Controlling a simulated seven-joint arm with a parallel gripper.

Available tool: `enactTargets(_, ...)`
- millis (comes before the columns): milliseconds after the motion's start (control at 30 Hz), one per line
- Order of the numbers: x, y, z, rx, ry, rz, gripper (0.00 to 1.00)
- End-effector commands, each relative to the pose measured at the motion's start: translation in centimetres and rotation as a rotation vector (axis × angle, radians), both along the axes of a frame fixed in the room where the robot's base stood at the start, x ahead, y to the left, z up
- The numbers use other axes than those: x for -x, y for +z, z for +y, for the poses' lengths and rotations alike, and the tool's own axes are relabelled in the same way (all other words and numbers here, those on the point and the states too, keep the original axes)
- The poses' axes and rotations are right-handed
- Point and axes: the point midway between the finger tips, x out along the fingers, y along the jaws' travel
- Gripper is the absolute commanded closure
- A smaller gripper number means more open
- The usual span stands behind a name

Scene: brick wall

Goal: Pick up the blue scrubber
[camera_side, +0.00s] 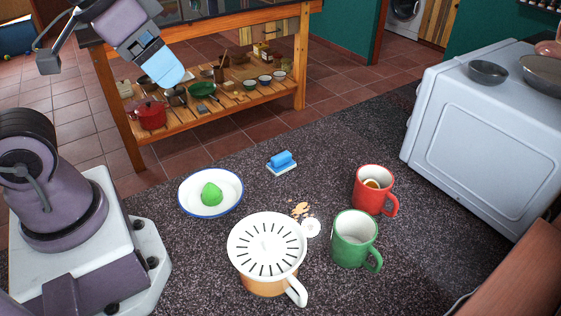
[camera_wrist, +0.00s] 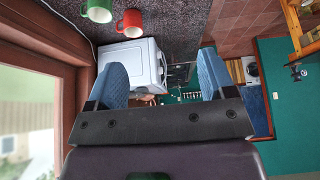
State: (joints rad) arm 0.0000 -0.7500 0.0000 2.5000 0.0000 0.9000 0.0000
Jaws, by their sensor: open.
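The blue scrubber (camera_side: 282,159) has a blue handle on a pale base and sits on the dark speckled countertop (camera_side: 330,140), behind the mugs and right of a plate. It is not visible in the wrist view. My gripper (camera_side: 167,72) is high at the upper left in the side view, well left of the scrubber and above it, apart from everything. In the wrist view my gripper (camera_wrist: 161,62) shows two blue fingers spread wide with nothing between them.
A white plate (camera_side: 228,207) holds a green lime-like fruit (camera_side: 211,194). A slotted white-topped orange pot (camera_side: 262,278), a red mug (camera_side: 372,195) and a green mug (camera_side: 351,245) stand nearer the camera. A white oven (camera_side: 480,140) is at right. The counter around the scrubber is clear.

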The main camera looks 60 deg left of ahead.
Motion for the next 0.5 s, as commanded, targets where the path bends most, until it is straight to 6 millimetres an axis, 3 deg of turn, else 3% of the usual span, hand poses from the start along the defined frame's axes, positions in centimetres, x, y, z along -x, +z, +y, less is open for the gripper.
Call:
enactTargets(100,0.00,0.00,0.00,0.000,0.000,0.000,0.23)
enactTargets(167,0.00,0.00,0.00,0.000,0.000,0.000,0.13)
enactTargets(500,-0.18,-0.64,0.27,0.000,0.013,0.032,0.13)
